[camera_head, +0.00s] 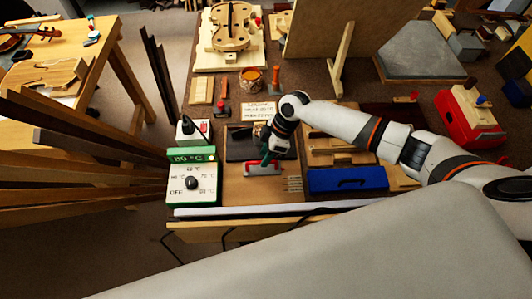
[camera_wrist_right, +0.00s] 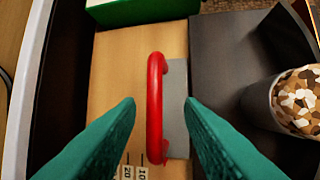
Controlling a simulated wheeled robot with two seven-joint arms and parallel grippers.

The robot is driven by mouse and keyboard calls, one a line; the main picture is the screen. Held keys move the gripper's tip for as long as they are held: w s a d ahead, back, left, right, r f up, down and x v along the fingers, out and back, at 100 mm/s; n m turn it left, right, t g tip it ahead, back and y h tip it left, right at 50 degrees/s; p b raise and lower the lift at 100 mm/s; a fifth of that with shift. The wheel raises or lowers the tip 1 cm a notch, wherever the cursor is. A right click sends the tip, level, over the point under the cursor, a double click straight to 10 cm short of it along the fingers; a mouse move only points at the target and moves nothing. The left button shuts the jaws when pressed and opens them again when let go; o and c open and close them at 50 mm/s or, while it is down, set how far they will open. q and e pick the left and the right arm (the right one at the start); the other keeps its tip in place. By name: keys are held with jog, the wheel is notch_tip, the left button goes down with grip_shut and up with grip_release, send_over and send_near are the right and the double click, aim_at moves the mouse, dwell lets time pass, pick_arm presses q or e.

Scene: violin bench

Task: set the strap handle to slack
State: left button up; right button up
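The red strap handle (camera_wrist_right: 156,105) is a bowed bar on a grey plate (camera_wrist_right: 177,95), over a wooden board (camera_wrist_right: 112,70). In the head view the red handle and its grey plate (camera_head: 263,170) lie at the front of the bench, partly covered by my right gripper (camera_head: 267,157). In the right wrist view my right gripper (camera_wrist_right: 158,106) is open. Its teal fingers stand on either side of the handle, with a visible gap on each side. Printed numbers, 10 and 20, show beside the handle's lower end. My left gripper is not in view.
A white and green dial box (camera_head: 193,180) stands left of the handle. A blue box (camera_head: 347,179) lies to the right. A mottled jar (camera_wrist_right: 298,100) stands on a dark pad (camera_wrist_right: 222,70). A pale strip (camera_head: 270,209) runs along the bench's front edge.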

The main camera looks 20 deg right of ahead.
jog(key=b+v, duration=0.2)
jog(key=v, duration=0.9)
jog(key=shift+d+r, duration=0.2)
jog(key=shift+r, duration=0.15)
jog(key=shift+w, duration=0.15)
